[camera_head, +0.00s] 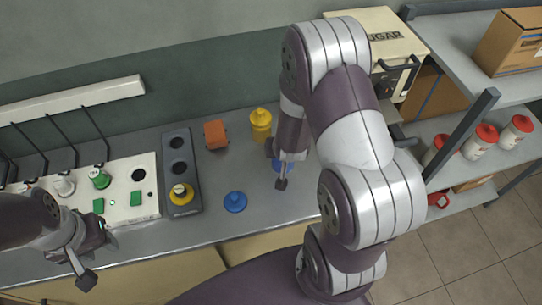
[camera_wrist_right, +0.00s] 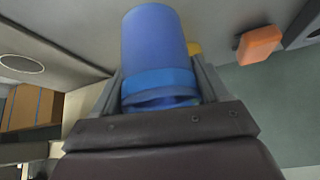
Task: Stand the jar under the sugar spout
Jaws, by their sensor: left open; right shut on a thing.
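A cream box marked SUGAR (camera_head: 395,42) stands at the back right, with a dark handle on its front. My right arm hides part of the box, and I cannot make out its spout. My right gripper (camera_head: 280,172) is shut on a blue cylinder (camera_wrist_right: 160,55), possibly the jar. Only a little of the cylinder (camera_head: 287,164) shows in the head view, over the counter. White jars with red lids (camera_head: 481,143) stand on the right shelf. My left gripper (camera_head: 93,256) is open and empty, in front of the button panel at the lower left.
The grey counter (camera_head: 215,221) holds a blue knobbed piece (camera_head: 235,202), a yellow container (camera_head: 260,123), an orange block (camera_head: 215,134) and a dark tray (camera_head: 176,140) with round wells. A white panel (camera_head: 121,207) with green buttons is at left. Cardboard box (camera_head: 512,42) sits on the shelf.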

